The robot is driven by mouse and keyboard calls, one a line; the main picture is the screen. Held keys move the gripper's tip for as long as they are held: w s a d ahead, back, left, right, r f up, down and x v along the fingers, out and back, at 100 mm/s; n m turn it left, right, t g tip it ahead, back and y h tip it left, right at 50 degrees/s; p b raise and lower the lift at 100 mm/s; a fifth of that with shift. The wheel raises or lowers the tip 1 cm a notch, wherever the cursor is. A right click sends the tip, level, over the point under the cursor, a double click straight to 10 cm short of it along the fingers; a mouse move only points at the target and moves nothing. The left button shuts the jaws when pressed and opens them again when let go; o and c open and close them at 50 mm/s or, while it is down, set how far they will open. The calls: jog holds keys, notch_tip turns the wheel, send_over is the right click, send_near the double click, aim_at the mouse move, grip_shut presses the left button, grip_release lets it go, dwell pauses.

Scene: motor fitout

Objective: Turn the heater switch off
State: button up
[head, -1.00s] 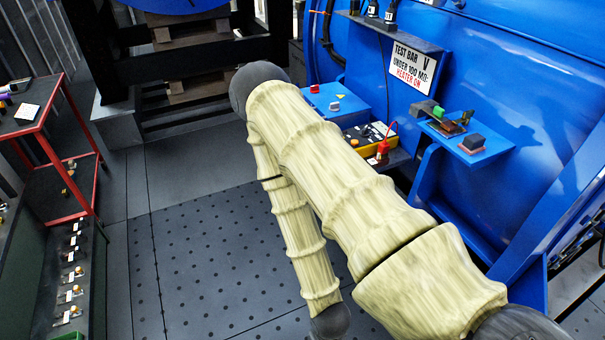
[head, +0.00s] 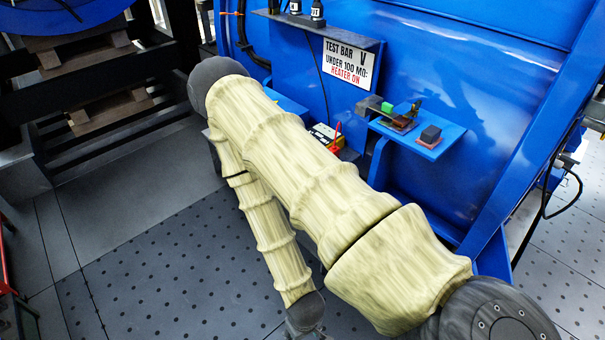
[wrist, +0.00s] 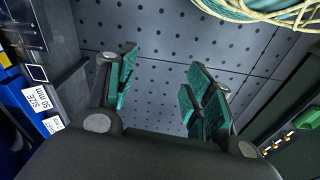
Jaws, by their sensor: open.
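No heater switch can be made out for certain in either view. A sign (head: 348,64) reading "TEST BAR V UNDER 100 MΩ: HEATER ON" is fixed to the large blue housing (head: 445,75) in the head view.
A blue shelf (head: 446,143) juts out on the right, holding a dark block (head: 430,134) and small parts. Dark racking (head: 95,120) with wooden pallets stands at the left. In the wrist view, coiled pale cable (wrist: 255,10) lies at the top right. The dotted floor (head: 150,280) is clear.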

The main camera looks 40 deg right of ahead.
jog(key=w+d+m+t+h+b, duration=0.3)
jog(key=w+t, duration=0.1)
jog(key=w, duration=1)
jog(key=w+d+m+t+h+b, duration=0.2)
jog(key=w+d+m+t+h, duration=0.15)
jog(key=w, duration=1.05)
jog(key=w+d+r+m+g+h+b, duration=0.2)
jog(key=w+r+m+g+h+b, duration=0.1)
jog(key=w+r+m+g+h, duration=0.25)
jog(key=w+d+r+m+g+h+b, duration=0.2)
jog(key=d+r+m+h, duration=0.1)
jog(key=r+m+h, duration=0.4)
jog(key=d+r+n+y, duration=0.1)
jog(key=d+n, duration=0.1)
jog(key=d, duration=0.8)
jog(key=shift+w+r+n+p, duration=0.15)
jog(key=shift+w+n+p, duration=0.15)
jog(key=shift+w, duration=0.05)
jog(key=shift+c, duration=0.2)
jog(key=c, duration=1)
